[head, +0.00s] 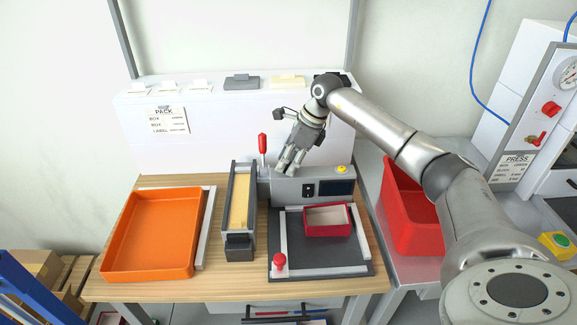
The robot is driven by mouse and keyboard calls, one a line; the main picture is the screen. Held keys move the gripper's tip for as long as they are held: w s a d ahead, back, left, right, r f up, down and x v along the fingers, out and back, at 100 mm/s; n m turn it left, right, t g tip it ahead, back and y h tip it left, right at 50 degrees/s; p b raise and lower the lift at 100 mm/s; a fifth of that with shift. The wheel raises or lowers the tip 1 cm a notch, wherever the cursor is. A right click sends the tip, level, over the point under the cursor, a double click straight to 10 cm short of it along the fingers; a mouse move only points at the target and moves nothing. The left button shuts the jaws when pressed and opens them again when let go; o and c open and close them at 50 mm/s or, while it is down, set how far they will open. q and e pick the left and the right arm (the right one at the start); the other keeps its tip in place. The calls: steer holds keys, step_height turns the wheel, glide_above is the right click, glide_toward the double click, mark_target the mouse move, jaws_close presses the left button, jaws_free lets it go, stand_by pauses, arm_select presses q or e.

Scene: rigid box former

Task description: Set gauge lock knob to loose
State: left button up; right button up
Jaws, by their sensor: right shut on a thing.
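My right gripper (287,168) reaches down from the right to the top rear of the grey machine (285,189). Its fingers are closed at the machine's top edge on a small part that they hide; I cannot make out whether it is the gauge lock knob. A red round knob (280,261) stands at the front left of the dark plate (325,259), apart from the gripper. A red-handled lever (263,143) stands upright left of the gripper. No loose or tight marking is readable. My left gripper is out of view.
A red open box (328,220) sits on the dark plate. An orange tray (153,271) lies at the left of the wooden table, beside a narrow grey holder (240,244). A red bin (404,237) stands to the right, partly behind my arm.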

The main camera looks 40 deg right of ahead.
steer(key=n, duration=0.2)
steer(key=n+g+b, duration=0.1)
steer(key=n+y, duration=0.1)
steer(key=n, duration=0.1)
steer(key=shift+w+d+n+g+b, duration=0.1)
steer(key=shift+w+n+g+b, duration=0.2)
steer(key=shift+g+b, duration=0.1)
steer(key=shift+w+r+n+g+b, duration=0.1)
steer(key=shift+n+g+b, duration=0.5)
steer(key=shift+n, duration=1.5)
steer(key=shift+g, duration=0.3)
steer(key=o, duration=1)
